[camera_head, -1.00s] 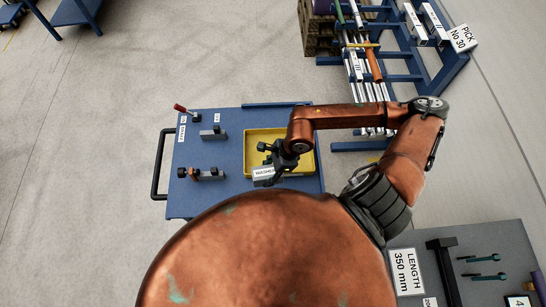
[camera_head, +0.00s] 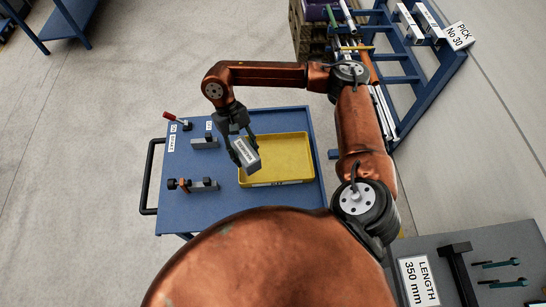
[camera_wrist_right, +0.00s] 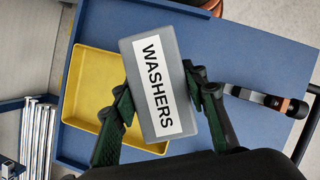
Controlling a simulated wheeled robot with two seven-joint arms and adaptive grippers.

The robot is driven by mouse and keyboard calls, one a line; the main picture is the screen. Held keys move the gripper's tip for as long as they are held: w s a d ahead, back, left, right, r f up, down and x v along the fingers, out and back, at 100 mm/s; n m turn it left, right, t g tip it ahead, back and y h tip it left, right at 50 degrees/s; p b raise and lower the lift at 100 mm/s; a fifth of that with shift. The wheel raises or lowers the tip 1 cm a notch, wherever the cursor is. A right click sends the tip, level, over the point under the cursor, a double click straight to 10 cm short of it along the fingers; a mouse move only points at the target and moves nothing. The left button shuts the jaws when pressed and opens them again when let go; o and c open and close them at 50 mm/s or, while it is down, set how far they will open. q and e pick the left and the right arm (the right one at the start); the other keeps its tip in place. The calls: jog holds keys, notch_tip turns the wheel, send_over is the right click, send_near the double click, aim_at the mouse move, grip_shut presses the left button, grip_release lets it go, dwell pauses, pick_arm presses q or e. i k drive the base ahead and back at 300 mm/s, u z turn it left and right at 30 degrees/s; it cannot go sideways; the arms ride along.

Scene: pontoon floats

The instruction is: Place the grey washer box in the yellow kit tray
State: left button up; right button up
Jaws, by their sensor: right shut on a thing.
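The grey washer box (camera_head: 246,152) has a white label reading WASHERS. My right gripper (camera_head: 241,141) is shut on it and holds it tilted, overlapping the left edge of the yellow kit tray (camera_head: 290,145). The tray looks empty where it shows; the box and gripper hide part of its left side. In the right wrist view the box (camera_wrist_right: 150,48) is between the two fingers, with the tray (camera_wrist_right: 88,75) behind it to the left. The exact height of the box above the tray cannot be told. My left gripper is not in view.
The tray sits on a blue cart top (camera_head: 225,205) with a black handle at left. Clamp-like fixtures (camera_head: 199,185) stand on the cart's left half. A blue rack (camera_head: 400,60) stands behind.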

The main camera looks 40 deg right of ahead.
aim_at(275, 162)
jog(key=u, duration=2.35)
jog(key=k, duration=0.55)
jog(key=z, duration=2.2)
